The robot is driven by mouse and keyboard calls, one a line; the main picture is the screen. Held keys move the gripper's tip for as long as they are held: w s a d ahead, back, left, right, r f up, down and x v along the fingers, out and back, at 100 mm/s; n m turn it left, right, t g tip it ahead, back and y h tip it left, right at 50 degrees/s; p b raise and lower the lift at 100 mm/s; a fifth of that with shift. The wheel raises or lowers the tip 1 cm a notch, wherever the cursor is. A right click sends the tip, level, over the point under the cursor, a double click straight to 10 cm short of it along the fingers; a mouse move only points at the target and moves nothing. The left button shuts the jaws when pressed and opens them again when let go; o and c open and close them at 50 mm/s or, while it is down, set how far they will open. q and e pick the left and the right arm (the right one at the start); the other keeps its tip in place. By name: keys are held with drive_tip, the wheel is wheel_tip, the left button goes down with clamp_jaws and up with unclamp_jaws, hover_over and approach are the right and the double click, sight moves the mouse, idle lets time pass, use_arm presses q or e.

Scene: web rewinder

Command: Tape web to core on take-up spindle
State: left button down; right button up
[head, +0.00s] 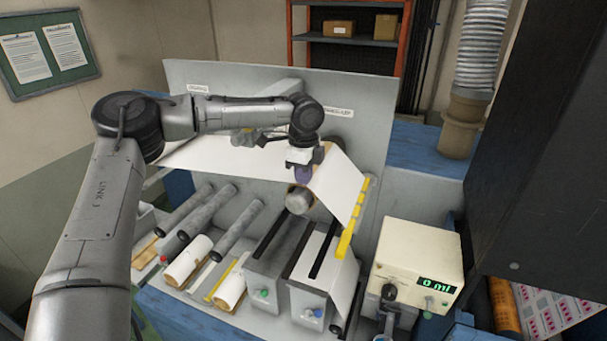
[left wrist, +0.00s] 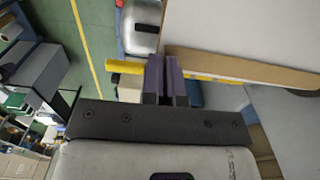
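The white web (head: 338,185) runs across the machine and drapes down at the right, below a label on the grey back panel. A silver round spindle end (head: 299,200) shows just below my left gripper. My left gripper (head: 303,176) points down beside the web's upper left edge. In the left wrist view its two purple-grey fingers (left wrist: 166,80) are close together, with only a thin gap and nothing visible between them. A pale sheet with brown edges (left wrist: 240,66) lies beyond and right of the fingertips. Contact with it cannot be told. My right gripper is not in view.
Grey rollers (head: 238,230) and white rolls (head: 188,260) sit at the front left. A yellow bar (head: 351,222) stands right of the web. A cream box with a green display (head: 415,262) is at the right. A dark cabinet (head: 545,150) bounds the right side.

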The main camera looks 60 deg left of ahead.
use_arm(q)
drive_tip(key=shift+f, duration=0.15)
drive_tip(key=c, duration=1.8)
unclamp_jaws()
drive_tip(key=o, duration=0.3)
drive_tip(key=shift+o, duration=1)
